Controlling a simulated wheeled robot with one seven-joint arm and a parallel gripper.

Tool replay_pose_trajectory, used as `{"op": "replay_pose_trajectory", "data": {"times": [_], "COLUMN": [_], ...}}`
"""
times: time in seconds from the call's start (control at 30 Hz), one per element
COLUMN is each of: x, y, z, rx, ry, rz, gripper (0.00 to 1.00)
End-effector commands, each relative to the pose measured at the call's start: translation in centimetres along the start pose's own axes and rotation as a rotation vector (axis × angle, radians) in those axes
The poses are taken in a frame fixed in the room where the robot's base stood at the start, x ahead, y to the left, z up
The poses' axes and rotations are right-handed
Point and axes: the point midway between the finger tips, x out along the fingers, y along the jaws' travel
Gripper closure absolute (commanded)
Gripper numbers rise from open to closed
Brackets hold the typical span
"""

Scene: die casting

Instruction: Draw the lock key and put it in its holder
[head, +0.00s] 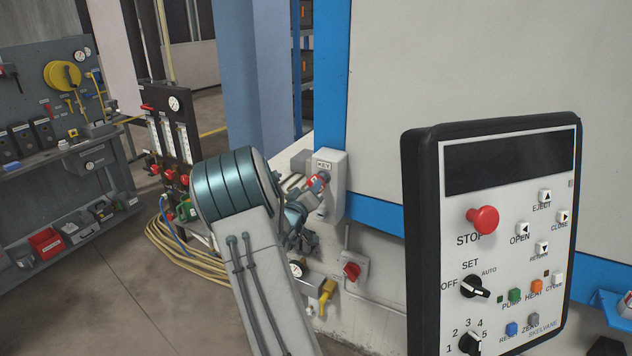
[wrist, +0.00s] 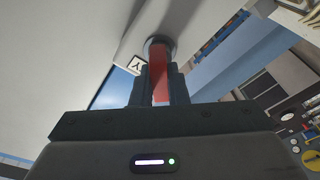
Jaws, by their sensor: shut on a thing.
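The lock key (head: 317,181) is red and sits at the front of a pale box labelled KEY (head: 331,169), on the machine's blue-edged corner in the head view. My gripper (head: 305,186) reaches the box from the left, partly hidden by my own arm. In the wrist view the red key (wrist: 159,75) stands between the two dark fingers of my gripper (wrist: 159,88), which are shut on it. The far end of the key meets a round metal collar (wrist: 160,44). I cannot tell how deep it sits in the collar.
A control panel (head: 505,230) with a red stop button stands close on the right. Below the box are a red rotary switch (head: 351,271) and a yellow-handled valve (head: 327,292). A tool bench (head: 65,170) and coiled hoses (head: 185,250) lie left. Bare floor (head: 110,290) shows between.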

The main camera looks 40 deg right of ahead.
Motion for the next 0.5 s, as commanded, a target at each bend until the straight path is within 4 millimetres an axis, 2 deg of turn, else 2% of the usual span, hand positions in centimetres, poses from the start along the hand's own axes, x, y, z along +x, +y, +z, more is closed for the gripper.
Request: {"op": "replay_pose_trajectory", "data": {"times": [0.5], "x": [-0.03], "y": [0.07], "z": [-0.09], "rx": [-0.180], "ry": [-0.001], "rz": [-0.024], "gripper": [1.00]}}
